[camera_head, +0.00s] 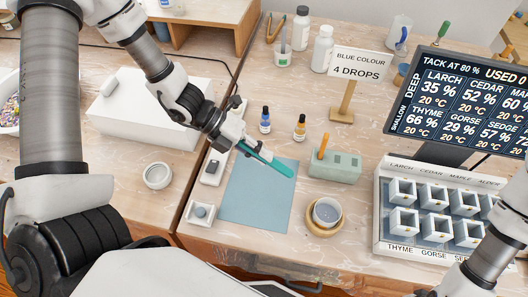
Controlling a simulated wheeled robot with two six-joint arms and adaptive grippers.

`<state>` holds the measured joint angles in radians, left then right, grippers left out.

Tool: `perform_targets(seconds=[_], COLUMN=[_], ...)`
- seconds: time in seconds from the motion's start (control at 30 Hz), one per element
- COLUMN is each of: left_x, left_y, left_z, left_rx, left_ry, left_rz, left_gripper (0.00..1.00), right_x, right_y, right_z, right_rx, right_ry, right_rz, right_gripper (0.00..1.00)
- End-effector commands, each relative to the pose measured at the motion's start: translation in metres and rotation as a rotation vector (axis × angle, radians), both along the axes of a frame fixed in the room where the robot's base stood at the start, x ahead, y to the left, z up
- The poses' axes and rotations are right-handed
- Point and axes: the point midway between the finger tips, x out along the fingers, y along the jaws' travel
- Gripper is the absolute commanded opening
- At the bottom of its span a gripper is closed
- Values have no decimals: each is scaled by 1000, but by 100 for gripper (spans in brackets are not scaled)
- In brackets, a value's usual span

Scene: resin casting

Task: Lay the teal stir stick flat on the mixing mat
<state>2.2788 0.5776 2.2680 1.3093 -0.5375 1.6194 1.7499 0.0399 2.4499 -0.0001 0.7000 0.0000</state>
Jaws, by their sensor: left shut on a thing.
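The teal stir stick (272,162) is in my left gripper (241,148), which is shut on its left end. The stick points right and slightly down in the picture, over the upper part of the blue-grey mixing mat (252,205). I cannot tell whether the stick touches the mat or is just above it. My right arm shows at the lower right, over the corner of the mould tray, but its gripper is out of view.
Blue (265,120) and amber (300,127) bottles stand behind the mat. A green block (335,166) with an orange stick and a cup on a wooden ring (326,214) stand to its right. A mould tray (381,222) and screen (460,105) are further right.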

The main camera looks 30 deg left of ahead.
Motion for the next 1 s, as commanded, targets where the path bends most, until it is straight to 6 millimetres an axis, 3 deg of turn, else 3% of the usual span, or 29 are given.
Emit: perform_targets(seconds=[0.1,0.37,0.83,1.0], left_x=[-3,-5,-5,-5], left_y=[6,6,6,6], left_z=[-13,-23,-86,-103], left_rx=[-55,-132,-130,-128], left_ry=[-15,-47,-46,-47], left_rz=[37,39,38,38], left_gripper=[0,0,0,0], right_x=[0,0,0,0], right_y=[0,0,0,0], right_z=[-7,-14,-74,-88], right_rx=[0,0,0,0], right_ry=[0,0,0,0], right_rz=[0,-1,0,0], right_gripper=[40,40,40,40])
